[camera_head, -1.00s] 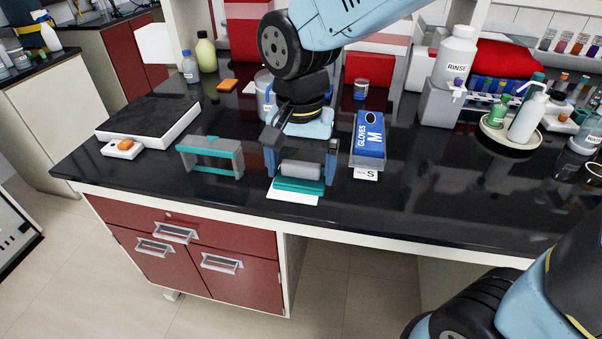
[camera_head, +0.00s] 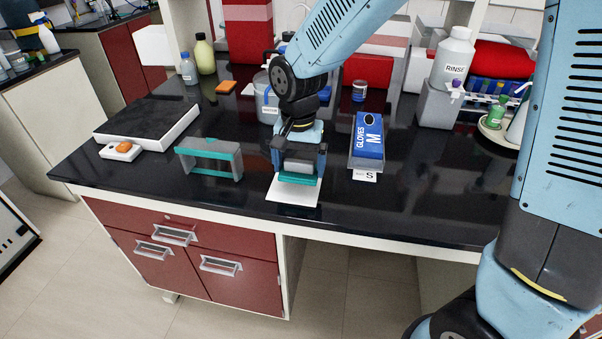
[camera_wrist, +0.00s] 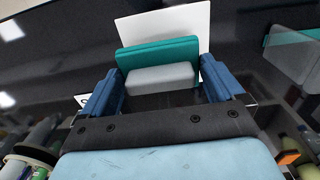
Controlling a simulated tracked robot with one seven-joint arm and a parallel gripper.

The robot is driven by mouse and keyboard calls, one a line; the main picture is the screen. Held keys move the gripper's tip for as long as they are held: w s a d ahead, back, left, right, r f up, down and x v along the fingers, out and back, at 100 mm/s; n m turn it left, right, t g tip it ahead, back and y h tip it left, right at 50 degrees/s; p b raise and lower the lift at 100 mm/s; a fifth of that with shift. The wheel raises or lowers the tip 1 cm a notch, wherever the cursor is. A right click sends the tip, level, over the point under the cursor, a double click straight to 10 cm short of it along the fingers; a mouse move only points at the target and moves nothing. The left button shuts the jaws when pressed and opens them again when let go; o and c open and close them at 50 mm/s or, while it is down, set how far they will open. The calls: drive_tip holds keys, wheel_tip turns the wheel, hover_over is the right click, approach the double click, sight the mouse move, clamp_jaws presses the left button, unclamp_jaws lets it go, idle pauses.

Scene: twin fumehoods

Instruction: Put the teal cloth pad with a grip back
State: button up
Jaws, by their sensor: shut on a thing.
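The teal cloth pad (camera_head: 299,179) has a grey grip (camera_wrist: 161,77) on its back. My gripper (camera_head: 299,163) is shut on the grip, with one blue finger at each end of it. In the wrist view the pad's teal side (camera_wrist: 158,52) faces away from my gripper. A white sheet (camera_head: 291,194) lies on the black bench beneath the pad and shows beyond it in the wrist view (camera_wrist: 188,25). Whether the pad is touching the sheet or just above it I cannot tell.
A teal and grey frame (camera_head: 238,163) stands to the left. A blue glove box (camera_head: 368,137) with a size card is close on the right. The bench front is clear.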

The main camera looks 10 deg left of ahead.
sight(299, 174)
drive_tip(key=shift+w+f, duration=0.2)
drive_tip(key=shift+f, duration=1.55)
drive_tip(key=shift+f, duration=0.1)
drive_tip(key=o, duration=0.7)
